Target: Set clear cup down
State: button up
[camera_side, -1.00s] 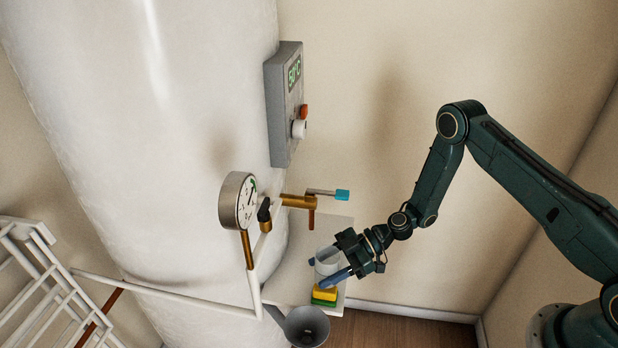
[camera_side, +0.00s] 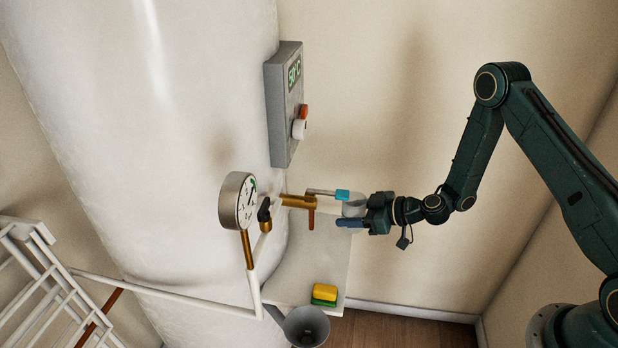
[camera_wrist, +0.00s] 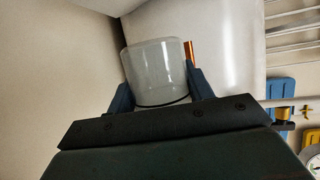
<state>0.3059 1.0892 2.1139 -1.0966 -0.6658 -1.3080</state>
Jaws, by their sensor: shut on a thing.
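The clear cup (camera_wrist: 157,70) is held between the two blue fingers of my gripper (camera_wrist: 162,88) in the wrist view. In the side view the cup (camera_side: 354,206) shows as a small pale shape at the tip of my gripper (camera_side: 351,220), partly hidden by the fingers.
A yellow and green sponge (camera_side: 324,294) lies near the shelf's front edge. A grey funnel-like container (camera_side: 306,327) is below it. A round gauge (camera_side: 238,201) stands left.

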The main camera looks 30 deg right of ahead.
jog(key=d+r+m+t+h, duration=0.2)
jog(key=d+r+m+h, duration=0.35)
jog(key=d+r, duration=0.35)
jog(key=w+a+n+g+y, duration=0.1)
jog(key=w+a+n+y, duration=0.3)
jog(key=w, duration=0.7)
jog(key=shift+a+f, duration=0.45)
jog(key=shift+a, duration=0.5)
jog(key=shift+n+y, duration=0.25)
notch_tip(320, 180, down, 16)
jog(key=shift+f, duration=0.1)
jog(key=shift+f, duration=1.9)
jog(key=shift+f, duration=0.15)
